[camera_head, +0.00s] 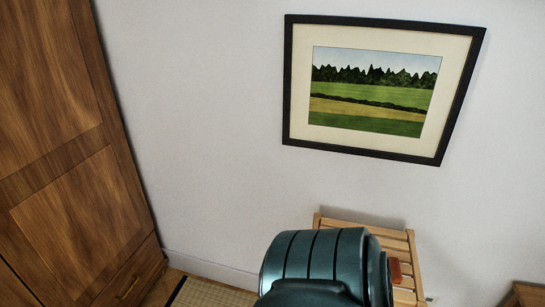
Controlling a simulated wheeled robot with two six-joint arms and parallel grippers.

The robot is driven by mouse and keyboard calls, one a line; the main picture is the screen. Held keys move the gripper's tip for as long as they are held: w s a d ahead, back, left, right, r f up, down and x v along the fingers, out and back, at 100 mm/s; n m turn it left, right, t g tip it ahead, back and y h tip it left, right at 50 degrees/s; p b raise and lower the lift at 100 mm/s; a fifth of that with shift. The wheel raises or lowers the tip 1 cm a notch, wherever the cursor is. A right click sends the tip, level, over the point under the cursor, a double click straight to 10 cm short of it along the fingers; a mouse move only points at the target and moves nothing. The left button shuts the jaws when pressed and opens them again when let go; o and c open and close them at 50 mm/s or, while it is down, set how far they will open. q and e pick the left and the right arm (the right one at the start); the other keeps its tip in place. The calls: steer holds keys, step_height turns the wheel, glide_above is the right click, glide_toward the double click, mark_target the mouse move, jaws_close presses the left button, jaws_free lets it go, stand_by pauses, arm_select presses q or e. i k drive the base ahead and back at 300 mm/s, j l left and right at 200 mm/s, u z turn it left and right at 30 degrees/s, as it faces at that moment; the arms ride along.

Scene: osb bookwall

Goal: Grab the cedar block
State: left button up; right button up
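A small reddish-brown block (395,270) shows at the lower right of centre in the head view, on or against a light wooden slatted rack (407,251). It may be the cedar block, but it is too small to be sure. Its left side borders a dark teal rounded form that covers much of the rack and may hide part of the block. Neither of my grippers is in view.
A tall brown wooden wardrobe (78,212) fills the left side. A framed landscape picture (374,92) hangs on the white wall. Part of a woven mat (213,295) lies on the floor. A brown wooden piece (528,294) shows at the bottom right corner.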

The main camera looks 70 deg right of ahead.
mark_target(397, 278)
steer(key=z, duration=3.35)
